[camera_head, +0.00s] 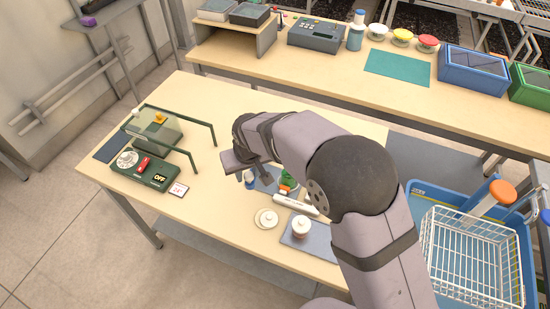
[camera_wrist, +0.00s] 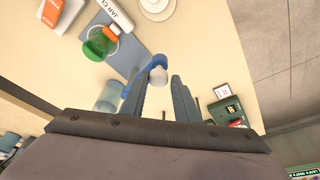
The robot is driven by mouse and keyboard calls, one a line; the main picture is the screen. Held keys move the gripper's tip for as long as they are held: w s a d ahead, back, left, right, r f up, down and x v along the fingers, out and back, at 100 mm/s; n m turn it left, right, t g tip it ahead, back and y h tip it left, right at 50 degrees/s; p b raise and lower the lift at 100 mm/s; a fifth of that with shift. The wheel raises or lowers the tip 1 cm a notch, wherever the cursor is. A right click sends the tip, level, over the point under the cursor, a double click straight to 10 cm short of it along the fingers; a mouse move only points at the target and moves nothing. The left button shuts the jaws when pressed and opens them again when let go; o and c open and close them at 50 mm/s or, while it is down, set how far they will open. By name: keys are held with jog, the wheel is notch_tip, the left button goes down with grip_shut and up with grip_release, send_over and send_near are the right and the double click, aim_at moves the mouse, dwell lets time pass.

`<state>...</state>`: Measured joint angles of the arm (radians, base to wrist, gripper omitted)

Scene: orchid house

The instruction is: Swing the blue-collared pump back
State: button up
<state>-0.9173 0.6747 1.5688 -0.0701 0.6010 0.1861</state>
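The blue-collared pump (camera_wrist: 131,84) shows in the wrist view, with a clear pale-blue bottle body (camera_wrist: 108,98) and a blue arm that curves to a whitish rounded end (camera_wrist: 157,72). In the head view its small blue form (camera_head: 249,178) is just under my gripper (camera_head: 262,180), partly hidden by it. In the wrist view my gripper's two fingers (camera_wrist: 167,88) stand apart with a gap between them, and nothing shows held. The left finger is close to the blue arm and overlaps it in the picture; whether they touch I cannot tell.
A green bottle with an orange top (camera_head: 288,183) and a white labelled block (camera_head: 296,203) stand nearby. A white lidded jar (camera_head: 301,229) is on a grey mat, with a round white dish (camera_head: 267,218) beside it.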

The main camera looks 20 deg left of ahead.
jog(key=shift+a, duration=0.85)
dwell(0.8)
jog(key=o, duration=0.4)
jog(key=shift+c, duration=0.2)
notch_tip(320, 180, up, 7)
jog(key=p, duration=0.5)
dwell(0.3)
dwell(0.5)
